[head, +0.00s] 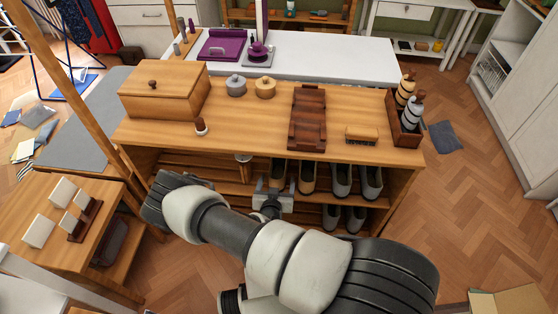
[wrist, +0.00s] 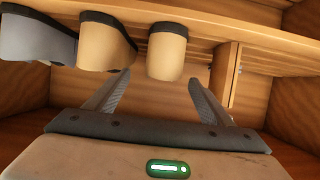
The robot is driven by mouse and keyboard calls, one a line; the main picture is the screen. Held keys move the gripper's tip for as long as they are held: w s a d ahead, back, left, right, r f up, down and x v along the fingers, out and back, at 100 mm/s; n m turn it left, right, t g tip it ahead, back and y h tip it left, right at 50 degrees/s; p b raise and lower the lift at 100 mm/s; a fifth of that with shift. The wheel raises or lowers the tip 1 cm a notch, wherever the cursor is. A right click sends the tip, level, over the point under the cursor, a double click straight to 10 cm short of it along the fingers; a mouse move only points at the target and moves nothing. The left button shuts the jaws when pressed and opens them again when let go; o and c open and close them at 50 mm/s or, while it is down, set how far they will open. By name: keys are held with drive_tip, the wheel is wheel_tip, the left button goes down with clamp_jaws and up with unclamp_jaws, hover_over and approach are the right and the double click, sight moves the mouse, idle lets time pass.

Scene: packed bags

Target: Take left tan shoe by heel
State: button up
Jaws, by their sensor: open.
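The left tan shoe (head: 278,170) stands on the upper shelf of the wooden bench, heel outward, with the other tan shoe (head: 308,176) to its right. In the wrist view, the picture is turned over, and the left tan shoe's rounded heel (wrist: 167,52) is at top centre. The other tan shoe (wrist: 105,45) is to its left there. My gripper (wrist: 160,78) is open and empty, its fingers either side of the heel's line in the picture. I cannot tell whether the tips reach past the heel. In the head view my gripper (head: 272,188) is in front of the shelf, partly hiding the shoe.
Grey shoes (head: 341,180) stand right of the tan pair, with more shoes (head: 331,216) below. A wooden divider (wrist: 224,70) is close beside the left tan shoe. The bench top (head: 240,132) overhangs the shelf and carries a wooden box (head: 160,95), a rack and a brush.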

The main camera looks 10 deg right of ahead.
drive_tip(key=b, duration=0.1)
approach(279, 162)
drive_tip(key=x, duration=0.5)
drive_tip(key=shift+w+d, duration=0.1)
drive_tip(key=c, duration=1.4)
drive_tip(key=shift+c, duration=0.4)
drive_tip(key=shift+r, duration=0.1)
